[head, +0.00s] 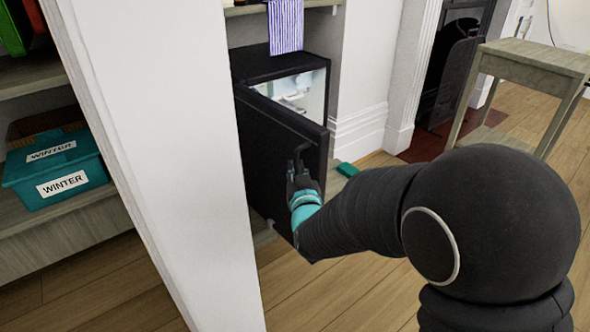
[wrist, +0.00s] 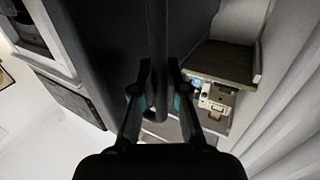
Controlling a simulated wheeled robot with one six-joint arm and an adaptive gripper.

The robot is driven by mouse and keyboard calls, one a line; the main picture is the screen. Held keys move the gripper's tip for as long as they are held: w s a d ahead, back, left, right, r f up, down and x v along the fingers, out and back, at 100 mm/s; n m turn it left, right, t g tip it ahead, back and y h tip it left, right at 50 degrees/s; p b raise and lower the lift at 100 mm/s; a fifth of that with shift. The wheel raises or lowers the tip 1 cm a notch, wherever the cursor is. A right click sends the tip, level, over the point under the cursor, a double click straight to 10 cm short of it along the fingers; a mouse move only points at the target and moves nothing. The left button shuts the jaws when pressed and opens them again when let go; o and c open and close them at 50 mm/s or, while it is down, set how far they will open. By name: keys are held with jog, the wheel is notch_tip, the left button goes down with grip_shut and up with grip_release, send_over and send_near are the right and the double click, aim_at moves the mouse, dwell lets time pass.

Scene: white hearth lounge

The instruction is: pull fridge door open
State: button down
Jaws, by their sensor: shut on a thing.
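The small black fridge (head: 285,66) stands in an alcove under a wooden shelf. Its black door (head: 268,135) stands partly open, and the pale inside (head: 305,92) shows over the door's top edge. My gripper (head: 300,172) is at the door's front face, near its right edge, shut on the dark door handle (head: 299,152). In the wrist view the handle (wrist: 157,45) runs as an upright bar between the two fingers of my gripper (wrist: 159,95). The fingertips' exact contact is dark and hard to make out.
A white partition (head: 165,130) stands close left of the door. Left of it, a teal box (head: 85,165) labelled WINTER sits on a shelf. A striped cloth (head: 286,25) hangs above the fridge. A small green object (head: 347,169) lies on the floor. A wooden table (head: 535,55) stands at right.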

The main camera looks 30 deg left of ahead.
jog(key=shift+d+f, duration=0.1)
jog(key=shift+d, duration=0.05)
jog(key=c, duration=1.2)
grip_release()
jog(key=shift+s, duration=0.15)
jog(key=v, duration=1.1)
jog(key=shift+s+d, duration=0.25)
jog(key=shift+d, duration=0.1)
